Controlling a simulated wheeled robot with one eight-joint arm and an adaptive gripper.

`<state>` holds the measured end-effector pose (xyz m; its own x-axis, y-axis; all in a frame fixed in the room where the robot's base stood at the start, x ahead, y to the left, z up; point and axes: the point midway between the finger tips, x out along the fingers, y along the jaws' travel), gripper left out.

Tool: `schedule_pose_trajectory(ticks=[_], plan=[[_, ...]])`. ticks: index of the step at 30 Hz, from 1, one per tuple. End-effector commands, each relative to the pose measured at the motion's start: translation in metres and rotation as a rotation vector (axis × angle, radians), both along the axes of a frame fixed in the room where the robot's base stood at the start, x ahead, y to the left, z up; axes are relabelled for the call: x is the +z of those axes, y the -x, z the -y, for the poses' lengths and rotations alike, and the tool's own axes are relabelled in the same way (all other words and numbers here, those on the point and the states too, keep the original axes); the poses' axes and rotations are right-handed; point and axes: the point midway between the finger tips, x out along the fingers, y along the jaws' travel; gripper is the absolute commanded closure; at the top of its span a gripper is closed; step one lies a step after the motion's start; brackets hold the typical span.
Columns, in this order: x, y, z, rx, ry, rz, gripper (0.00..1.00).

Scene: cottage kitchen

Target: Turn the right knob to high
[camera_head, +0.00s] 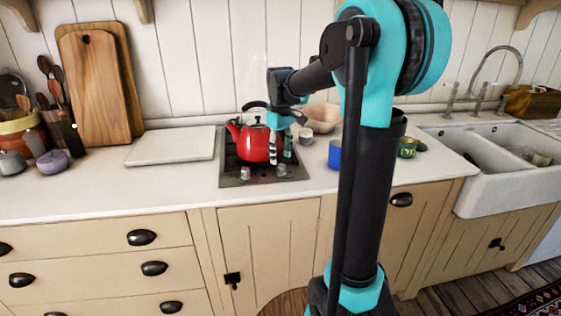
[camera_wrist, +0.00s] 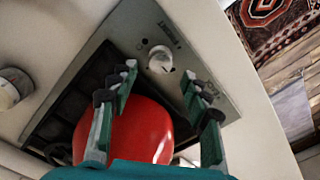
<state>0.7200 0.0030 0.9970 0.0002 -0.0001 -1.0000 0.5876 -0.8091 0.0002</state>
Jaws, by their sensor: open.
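The stove (camera_head: 232,178) is a dark hob with a metal front strip, set in the white counter. The right knob (camera_head: 281,170) is a small light-grey knob on that strip, with the left knob (camera_head: 245,173) beside it. In the wrist view the right knob (camera_wrist: 160,58) shows beyond and between my fingertips, apart from them; its setting is too small to read. My gripper (camera_head: 280,157) points down over the stove's right front, next to the red kettle (camera_head: 250,143). In the wrist view my gripper (camera_wrist: 164,82) is open and empty.
The kettle (camera_wrist: 140,130) lies close to the fingers. A small whitish cup (camera_head: 305,136), a pinkish bowl (camera_head: 322,117) and a blue cup (camera_head: 334,154) stand right of the stove. A white board (camera_head: 172,146) lies to its left. The counter front is clear.

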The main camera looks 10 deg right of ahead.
Motion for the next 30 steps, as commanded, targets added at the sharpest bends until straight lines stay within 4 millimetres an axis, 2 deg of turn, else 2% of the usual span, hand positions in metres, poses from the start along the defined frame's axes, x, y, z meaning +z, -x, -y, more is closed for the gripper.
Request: schedule_pose_trajectory(ticks=[6, 12, 18, 30], plan=[[0.046, 0.000, 0.000, 0.000, 0.000, 0.000, 0.52], [0.075, 0.000, 0.000, 0.000, 0.000, 0.000, 0.52], [0.085, 0.000, 0.000, 0.000, 0.000, 0.000, 0.52], [0.085, 0.000, 0.000, 0.000, 0.000, 0.000, 0.52]])
